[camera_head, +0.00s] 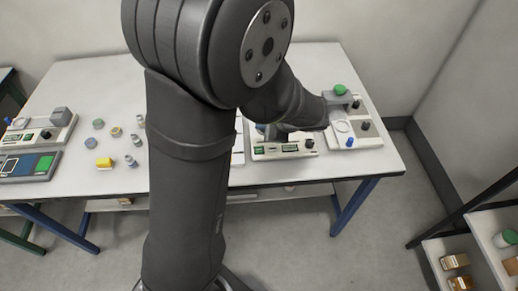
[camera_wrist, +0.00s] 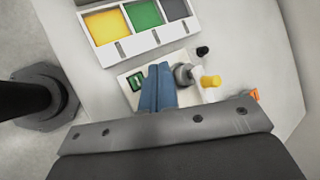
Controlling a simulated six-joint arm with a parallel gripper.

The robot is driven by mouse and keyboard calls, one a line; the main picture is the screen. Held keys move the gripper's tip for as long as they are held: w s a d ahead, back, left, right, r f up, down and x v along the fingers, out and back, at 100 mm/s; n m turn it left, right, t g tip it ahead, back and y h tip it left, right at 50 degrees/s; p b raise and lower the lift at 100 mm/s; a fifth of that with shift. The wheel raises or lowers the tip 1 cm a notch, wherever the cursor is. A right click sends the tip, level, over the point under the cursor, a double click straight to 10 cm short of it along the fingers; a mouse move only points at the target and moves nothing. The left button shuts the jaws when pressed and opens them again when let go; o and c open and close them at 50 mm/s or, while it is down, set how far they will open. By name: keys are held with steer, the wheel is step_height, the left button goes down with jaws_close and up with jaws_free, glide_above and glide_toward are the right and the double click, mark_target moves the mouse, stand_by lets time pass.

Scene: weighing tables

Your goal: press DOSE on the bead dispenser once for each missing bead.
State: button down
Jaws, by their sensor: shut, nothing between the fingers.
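In the head view, a pale unit with a green round top (camera_head: 340,90), a white disc, a black knob and a blue part stands at the table's right end. It may be the bead dispenser; I cannot read a DOSE label. My gripper is mostly hidden behind my arm there. In the wrist view, the blue fingers of my gripper (camera_wrist: 158,72) are together and empty. They appear over a pale device (camera_wrist: 128,85) with a green display, beside a grey round part (camera_wrist: 184,74). Contact cannot be told. No beads can be made out.
A white tray (camera_wrist: 118,48) with yellow, green and grey compartments lies beyond the fingers. A yellow cylinder (camera_wrist: 210,82) and a black knob (camera_wrist: 202,50) are to their right.

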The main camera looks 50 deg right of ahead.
mark_target(262, 151)
steer(key=shift+f, duration=4.3)
steer(key=shift+f, duration=0.1)
steer(key=shift+f, duration=0.35)
steer(key=shift+f, duration=0.35)
steer(key=shift+r, duration=0.8)
steer(key=shift+r, duration=2.5)
